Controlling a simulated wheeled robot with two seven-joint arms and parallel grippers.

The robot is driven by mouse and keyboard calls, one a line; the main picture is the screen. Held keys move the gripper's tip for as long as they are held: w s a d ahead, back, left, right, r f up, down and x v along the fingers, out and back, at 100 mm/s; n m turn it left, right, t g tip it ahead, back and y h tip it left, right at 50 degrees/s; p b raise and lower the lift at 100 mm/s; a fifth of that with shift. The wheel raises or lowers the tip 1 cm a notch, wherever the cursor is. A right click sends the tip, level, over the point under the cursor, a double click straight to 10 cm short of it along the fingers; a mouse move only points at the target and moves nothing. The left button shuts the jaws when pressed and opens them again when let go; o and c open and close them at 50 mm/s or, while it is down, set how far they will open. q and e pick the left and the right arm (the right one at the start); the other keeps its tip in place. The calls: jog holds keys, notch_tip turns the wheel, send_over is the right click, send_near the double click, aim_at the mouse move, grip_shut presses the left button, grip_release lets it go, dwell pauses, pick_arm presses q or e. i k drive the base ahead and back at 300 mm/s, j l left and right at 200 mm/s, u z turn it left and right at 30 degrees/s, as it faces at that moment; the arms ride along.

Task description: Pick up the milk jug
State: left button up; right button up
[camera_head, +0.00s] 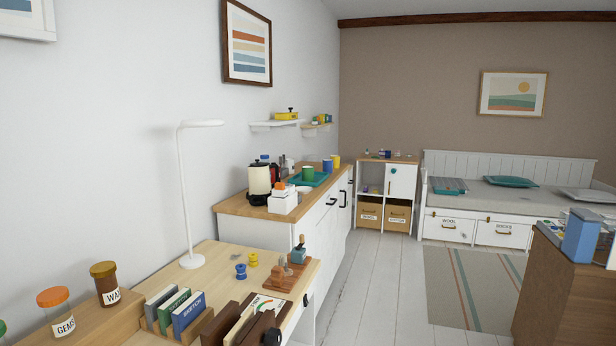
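I cannot make out a milk jug for certain; the items on the far counter are small and crowded. A cream and black kettle-like vessel (260,179) stands upright on the wooden-topped counter (238,206) along the left wall. Beside it are a white holder (283,202), a teal tray (316,181) with a green cup (308,173), a blue cup (328,166) and a yellow cup (337,160). Neither of my grippers shows in the head view.
A wooden desk (215,279) with a white lamp (188,200), books (188,314) and labelled jars (104,284) is in the near left. A wooden cabinet (550,290) with a blue container (580,236) stands at right. White floor (385,285) is clear between them, with a striped rug (465,285).

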aim_at(290, 163)
jog(key=i+l+z, duration=0.3)
jog(key=i, duration=0.5)
jog(key=i+z, duration=0.3)
jog(key=i, duration=0.45)
jog(key=i+u, duration=0.1)
jog(key=i, duration=1.9)
jog(key=l, duration=0.1)
